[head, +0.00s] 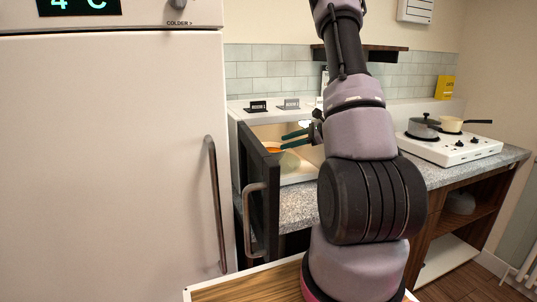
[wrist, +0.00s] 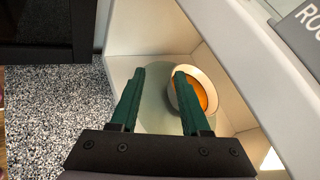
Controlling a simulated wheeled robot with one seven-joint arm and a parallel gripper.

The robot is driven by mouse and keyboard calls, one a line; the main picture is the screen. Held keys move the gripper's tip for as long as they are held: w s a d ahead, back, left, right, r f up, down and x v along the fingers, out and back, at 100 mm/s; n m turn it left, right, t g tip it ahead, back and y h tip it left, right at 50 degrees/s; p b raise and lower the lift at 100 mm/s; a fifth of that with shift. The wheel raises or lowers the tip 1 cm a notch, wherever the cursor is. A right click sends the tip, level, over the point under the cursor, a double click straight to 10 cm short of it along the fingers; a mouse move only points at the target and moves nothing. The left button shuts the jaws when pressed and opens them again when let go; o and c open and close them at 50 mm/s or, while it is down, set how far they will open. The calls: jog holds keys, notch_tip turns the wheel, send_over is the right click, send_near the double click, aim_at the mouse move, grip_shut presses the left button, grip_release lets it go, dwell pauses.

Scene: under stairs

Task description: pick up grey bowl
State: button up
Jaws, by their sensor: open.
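The open white oven-like box (head: 240,128) stands on the counter with its dark door (head: 258,190) swung toward me. Inside, a pale greyish bowl (wrist: 211,84) with orange contents rests on a round greenish plate (wrist: 156,112). The bowl's orange contents (head: 272,150) also show in the head view, partly cut off by the door. My gripper (wrist: 160,70) is open and empty, its green fingers at the box opening. In the wrist view the right finger overlaps the bowl's left side; contact cannot be told. My gripper also shows in the head view (head: 283,141).
Two small signs (head: 258,106) stand on top of the box. A tall white fridge (head: 110,150) fills the left. A hob (head: 450,150) with a grey pot (head: 423,127) and a cream pan (head: 450,125) is at right. Speckled counter (wrist: 55,110) lies before the box.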

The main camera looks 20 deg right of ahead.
jog(key=shift+m+t+h, duration=0.5)
jog(key=shift+m+t, duration=0.2)
jog(key=shift+m, duration=0.2)
jog(key=w+f, duration=0.1)
jog(key=f, duration=0.1)
jog(key=w+f, duration=0.3)
jog(key=w, duration=0.1)
jog(key=shift+d+f, duration=0.25)
jog(key=shift+f, duration=0.15)
jog(key=shift+r+x, duration=0.15)
jog(key=shift+x, duration=1.3)
jog(key=shift+r+x, duration=0.2)
jog(key=shift+x, duration=1.3)
jog(key=shift+a, duration=0.15)
grip_shut()
